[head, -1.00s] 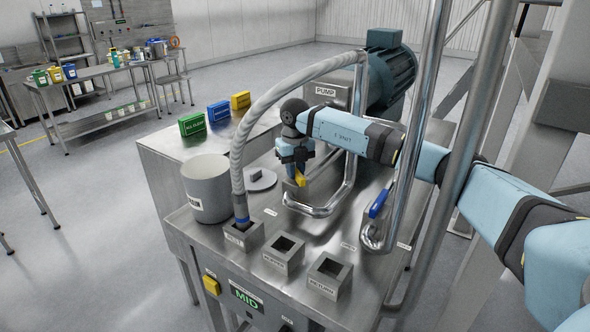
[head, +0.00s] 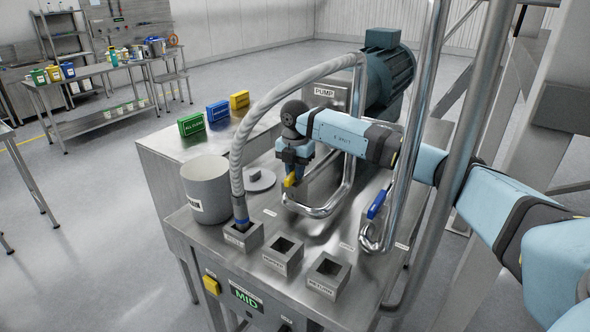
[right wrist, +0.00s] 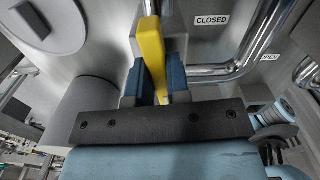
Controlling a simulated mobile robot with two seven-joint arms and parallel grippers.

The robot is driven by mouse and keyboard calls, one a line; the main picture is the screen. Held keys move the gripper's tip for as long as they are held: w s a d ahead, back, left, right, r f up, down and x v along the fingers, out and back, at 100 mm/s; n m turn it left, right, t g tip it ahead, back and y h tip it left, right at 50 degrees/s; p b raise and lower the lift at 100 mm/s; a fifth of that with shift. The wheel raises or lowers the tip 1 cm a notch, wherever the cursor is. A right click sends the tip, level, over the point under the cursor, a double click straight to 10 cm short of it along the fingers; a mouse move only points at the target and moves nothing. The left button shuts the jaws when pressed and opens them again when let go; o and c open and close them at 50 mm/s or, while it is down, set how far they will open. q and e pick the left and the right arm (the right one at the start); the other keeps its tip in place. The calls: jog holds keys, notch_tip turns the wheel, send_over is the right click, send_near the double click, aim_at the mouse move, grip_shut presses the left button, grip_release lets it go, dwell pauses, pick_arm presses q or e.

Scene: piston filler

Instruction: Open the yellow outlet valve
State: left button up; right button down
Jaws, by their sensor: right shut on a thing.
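The yellow outlet valve handle (head: 289,181) is at the steel pipe on the machine top. My right gripper (head: 295,165) reaches it from above and is shut on it. In the right wrist view the yellow handle (right wrist: 152,50) stands between the blue fingers of the gripper (right wrist: 155,82), its end reaching beyond them. A CLOSED label (right wrist: 211,21) and a fainter label that seems to read OPEN (right wrist: 271,57) are to the right of the handle. The valve body is mostly hidden by the gripper. My left gripper is not in view.
A bent steel pipe (head: 348,180) runs close beside the gripper. A blue-handled valve (head: 378,203) is to the right. A grey hose (head: 238,160) ends in a socket left of the gripper, near a grey bin (head: 207,190). Square sockets (head: 283,254) line the front.

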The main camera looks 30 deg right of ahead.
jog(key=shift+m, duration=0.6)
jog(key=c, duration=1.1)
grip_release()
jog(key=shift+r, duration=0.1)
notch_tip(320, 180, up, 14)
jog(key=shift+f+b, duration=0.15)
jog(key=shift+b, duration=1.05)
